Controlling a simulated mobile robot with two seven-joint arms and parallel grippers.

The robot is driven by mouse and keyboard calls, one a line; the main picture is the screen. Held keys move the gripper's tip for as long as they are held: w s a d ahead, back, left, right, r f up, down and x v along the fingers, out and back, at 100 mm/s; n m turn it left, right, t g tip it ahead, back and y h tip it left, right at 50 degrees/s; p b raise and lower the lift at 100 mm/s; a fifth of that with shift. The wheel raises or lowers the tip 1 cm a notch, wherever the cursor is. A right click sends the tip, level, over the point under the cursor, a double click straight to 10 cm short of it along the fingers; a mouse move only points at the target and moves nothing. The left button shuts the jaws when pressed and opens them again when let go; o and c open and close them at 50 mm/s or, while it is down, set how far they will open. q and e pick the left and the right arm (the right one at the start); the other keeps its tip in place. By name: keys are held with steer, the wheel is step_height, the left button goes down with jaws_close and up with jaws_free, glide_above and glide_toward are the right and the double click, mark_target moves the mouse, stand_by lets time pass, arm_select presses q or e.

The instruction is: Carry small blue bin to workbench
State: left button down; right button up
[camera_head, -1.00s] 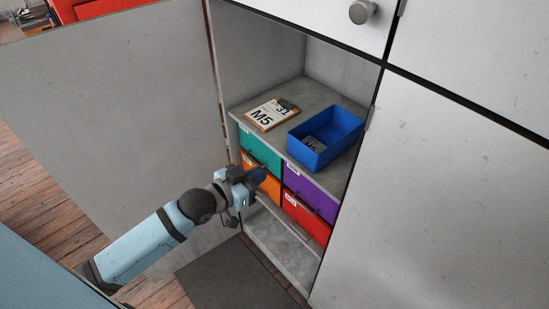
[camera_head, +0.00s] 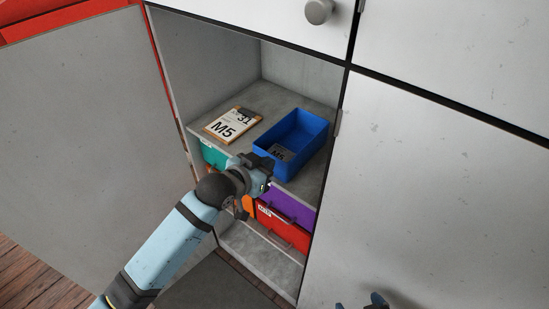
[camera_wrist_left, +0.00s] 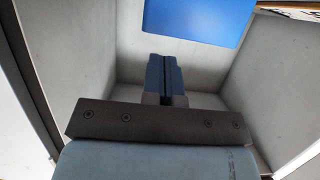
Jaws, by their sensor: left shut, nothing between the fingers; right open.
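In the left wrist view the blue bin (camera_wrist_left: 200,20) shows at the top, beyond the fingers. My left gripper (camera_head: 266,163) is at the shelf's front edge, close to the bin's near left corner. Its blue fingers are pressed together in the left wrist view (camera_wrist_left: 164,72), with nothing between them. My right gripper (camera_head: 362,301) shows only its tips at the bottom edge, open. I cannot make out a workbench.
A clipboard marked M5 (camera_head: 232,124) lies left of the bin on the shelf (camera_head: 282,98). Teal (camera_head: 213,155), purple (camera_head: 290,203), orange (camera_head: 247,206) and red (camera_head: 283,230) drawers sit below. The open cabinet door (camera_head: 85,120) stands left; a closed white door (camera_head: 430,180) is right.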

arm_select(q)
steer(key=x, duration=0.4)
steer(key=shift+f+p, duration=0.1)
steer(key=shift+p, duration=0.3)
arm_select(e)
steer(key=shift+w+r, duration=0.2)
steer(key=shift+r, duration=0.65)
steer(key=shift+f, duration=0.1)
arm_select(q)
steer(key=s+a+p, duration=0.2)
steer(key=s, duration=0.1)
steer(key=shift+a, duration=0.1)
arm_select(e)
steer(key=shift+s+r, duration=0.1)
steer(key=shift+r, duration=0.7)
